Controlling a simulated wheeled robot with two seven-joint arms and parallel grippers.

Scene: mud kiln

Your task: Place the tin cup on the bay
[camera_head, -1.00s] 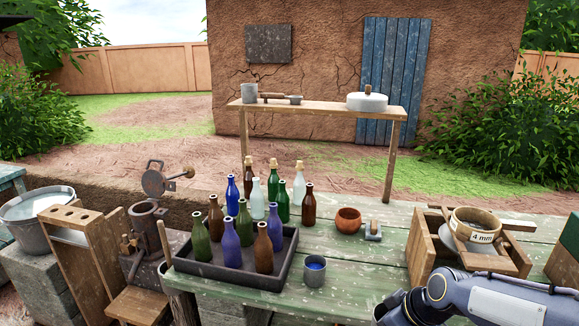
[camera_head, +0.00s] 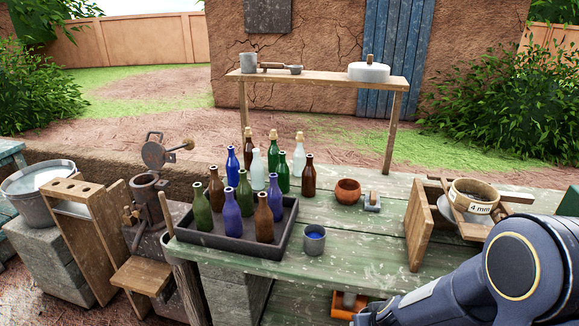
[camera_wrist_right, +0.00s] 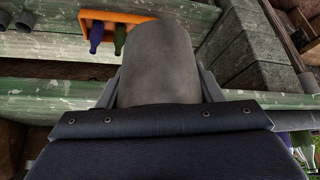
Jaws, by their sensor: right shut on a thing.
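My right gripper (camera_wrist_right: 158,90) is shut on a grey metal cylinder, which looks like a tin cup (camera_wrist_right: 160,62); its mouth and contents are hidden. In the head view, my right arm comes in at the lower right, and its gripper end is mostly cut off by the bottom edge. An orange bay-like frame (camera_head: 338,300) shows low at the front of the bench. In the wrist view, an orange rack (camera_wrist_right: 175,27) holds a blue and a green bottle beyond the held cylinder. Whether these orange things are the same is unclear. My left gripper is not in view.
Another grey cup with blue inside (camera_head: 314,242) stands on the green bench (camera_head: 365,250). A dark tray (camera_head: 228,246) with several bottles is left of it.

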